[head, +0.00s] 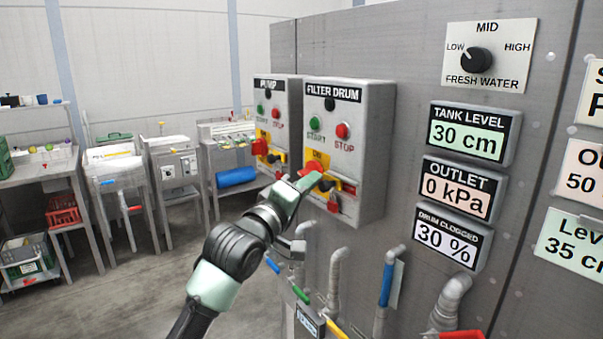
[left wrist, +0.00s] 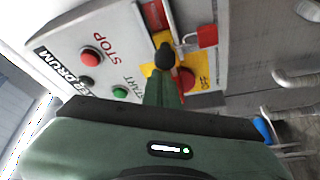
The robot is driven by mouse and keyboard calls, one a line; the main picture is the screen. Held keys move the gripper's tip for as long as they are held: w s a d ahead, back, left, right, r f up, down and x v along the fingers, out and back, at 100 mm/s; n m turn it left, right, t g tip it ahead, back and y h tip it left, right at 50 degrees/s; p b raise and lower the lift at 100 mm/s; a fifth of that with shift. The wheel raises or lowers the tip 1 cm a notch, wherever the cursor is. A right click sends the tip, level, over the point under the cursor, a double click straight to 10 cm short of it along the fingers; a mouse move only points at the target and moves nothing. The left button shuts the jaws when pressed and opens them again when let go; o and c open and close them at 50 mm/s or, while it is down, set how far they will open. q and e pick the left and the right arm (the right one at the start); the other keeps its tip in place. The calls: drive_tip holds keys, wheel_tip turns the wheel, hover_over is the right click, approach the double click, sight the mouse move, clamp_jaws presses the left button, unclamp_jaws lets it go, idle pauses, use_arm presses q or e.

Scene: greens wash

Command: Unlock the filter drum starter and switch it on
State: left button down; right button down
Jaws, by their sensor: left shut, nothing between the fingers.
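The filter drum starter (head: 372,120) is a grey box on the panel, with a green START button, a red STOP button and a yellow switch plate (head: 318,156). A red switch handle (head: 311,169) sits on that plate, beside a black knob (head: 326,186). A red padlock (head: 333,207) hangs below; it also shows in the left wrist view (left wrist: 207,36). My left gripper (head: 312,182) is shut and empty, its tip at the black knob (left wrist: 165,57) and partly covering the switch. I cannot tell whether it touches the knob. My right gripper is not in view.
The similar pump starter (head: 276,95) is close on the left. Gauges and the fresh water selector (head: 476,60) are on the right. Pipes with coloured handles (head: 386,285) stick out below the starter. Worktables stand at the far left, with open floor before them.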

use_arm(q)
drive_tip(key=shift+f, duration=0.1)
drive_tip(key=s+d, duration=0.1)
drive_tip(key=s+d+p, duration=0.1)
drive_tip(key=s, duration=0.1)
drive_tip(key=shift+s+d, duration=0.25)
drive_tip(key=shift+d, duration=0.05)
drive_tip(key=shift+f, duration=0.1)
drive_tip(key=shift+p, duration=0.3)
